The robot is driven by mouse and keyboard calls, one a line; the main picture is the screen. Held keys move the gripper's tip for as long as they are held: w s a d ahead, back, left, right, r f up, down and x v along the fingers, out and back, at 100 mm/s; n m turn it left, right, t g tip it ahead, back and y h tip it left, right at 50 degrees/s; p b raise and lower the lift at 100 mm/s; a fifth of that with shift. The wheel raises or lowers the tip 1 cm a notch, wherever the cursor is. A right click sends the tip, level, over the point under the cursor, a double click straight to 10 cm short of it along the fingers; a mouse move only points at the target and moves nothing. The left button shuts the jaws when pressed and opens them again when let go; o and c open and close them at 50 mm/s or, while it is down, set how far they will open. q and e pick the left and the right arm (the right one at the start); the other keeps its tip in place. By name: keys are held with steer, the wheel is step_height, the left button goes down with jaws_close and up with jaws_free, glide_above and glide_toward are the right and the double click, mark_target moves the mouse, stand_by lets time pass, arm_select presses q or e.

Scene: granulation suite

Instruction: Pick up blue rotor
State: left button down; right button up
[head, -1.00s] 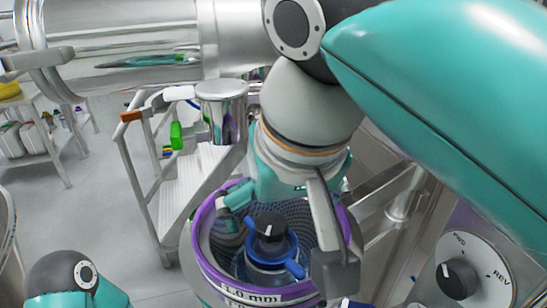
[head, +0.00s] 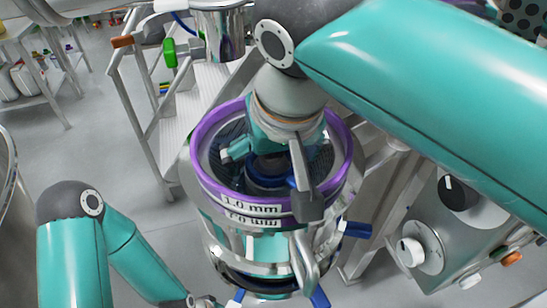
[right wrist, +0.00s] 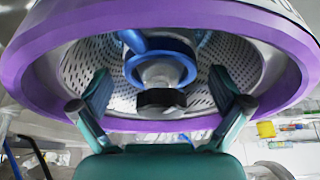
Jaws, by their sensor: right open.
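The blue rotor (head: 262,184) sits inside a perforated metal basket with a purple rim (head: 201,146), labelled 1.0 mm. In the head view my right gripper hides much of it. In the right wrist view the rotor (right wrist: 158,62) shows as a blue ring with curved arms and a black knob (right wrist: 161,101) at its centre. My right gripper (head: 272,176) is open over the basket's mouth. In the right wrist view the fingers of the gripper (right wrist: 160,104) stand wide apart on either side of the knob, with nothing between them.
The purple rim surrounds my right gripper closely. A control box with a black knob (head: 459,191) and a white knob (head: 410,252) stands at the right. White steps (head: 185,110) and a steel cylinder (head: 224,38) are behind.

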steer(key=c, duration=1.2)
steer(key=shift+c, duration=1.3)
steer(key=shift+r, duration=0.2)
